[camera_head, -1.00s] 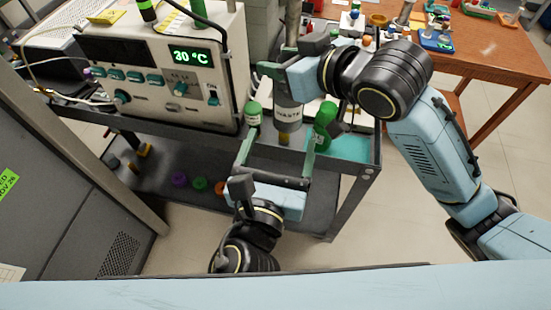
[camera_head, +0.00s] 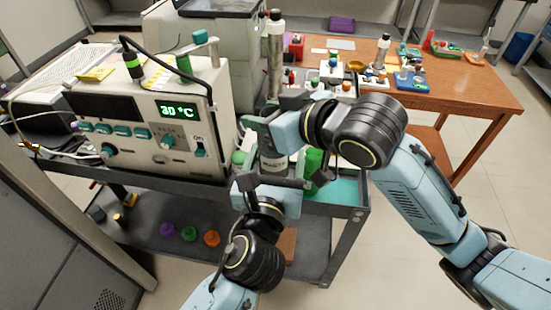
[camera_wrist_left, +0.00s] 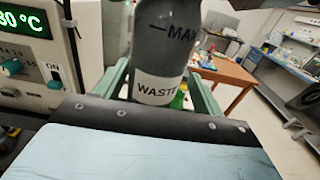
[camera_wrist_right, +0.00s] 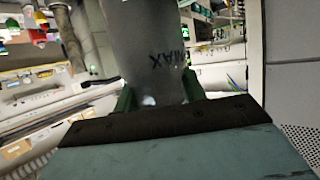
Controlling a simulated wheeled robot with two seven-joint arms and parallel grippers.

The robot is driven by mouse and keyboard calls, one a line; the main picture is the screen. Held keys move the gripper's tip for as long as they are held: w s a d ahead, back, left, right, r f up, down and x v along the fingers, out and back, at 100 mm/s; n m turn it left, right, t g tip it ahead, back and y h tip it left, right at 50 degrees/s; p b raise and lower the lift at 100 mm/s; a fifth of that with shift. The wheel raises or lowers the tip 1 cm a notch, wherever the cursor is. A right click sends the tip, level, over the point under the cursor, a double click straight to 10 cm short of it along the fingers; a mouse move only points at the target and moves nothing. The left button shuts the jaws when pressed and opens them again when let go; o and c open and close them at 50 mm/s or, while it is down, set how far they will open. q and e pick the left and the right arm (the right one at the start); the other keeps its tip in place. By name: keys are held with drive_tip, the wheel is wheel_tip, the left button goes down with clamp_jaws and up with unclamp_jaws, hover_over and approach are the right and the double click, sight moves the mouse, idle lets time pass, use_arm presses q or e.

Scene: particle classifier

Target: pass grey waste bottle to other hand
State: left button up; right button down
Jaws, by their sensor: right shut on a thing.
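The grey waste bottle (camera_head: 272,163), with its white WASTE label, is upright above the cart's top shelf. Both arms partly cover it. My right gripper (camera_head: 266,118) is shut on its upper part; the right wrist view shows the bottle (camera_wrist_right: 145,50) between the green fingers. My left gripper (camera_head: 270,178) is open around the lower part, with one finger on each side. In the left wrist view, the label and MAX mark on the bottle (camera_wrist_left: 160,55) face the palm, and the fingers stand wider than the bottle. Whether its base touches the shelf is hidden.
A control box (camera_head: 150,130) reading 30 °C stands left of the bottle. Green-capped bottles (camera_head: 314,165) stand close beside it. Purple, green and orange pieces (camera_head: 189,234) lie on the lower shelf. A wooden table (camera_head: 455,95) with lab items stands behind.

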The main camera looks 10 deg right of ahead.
use_arm(q)
drive_tip(key=shift+d, duration=0.1)
drive_tip(key=c, duration=0.7)
drive_tip(key=shift+r, duration=0.1)
drive_tip(key=shift+c, duration=0.8)
use_arm(e)
drive_tip(key=c, duration=1.2)
unclamp_jaws()
drive_tip(key=o, duration=0.5)
drive_tip(key=shift+c, duration=0.2)
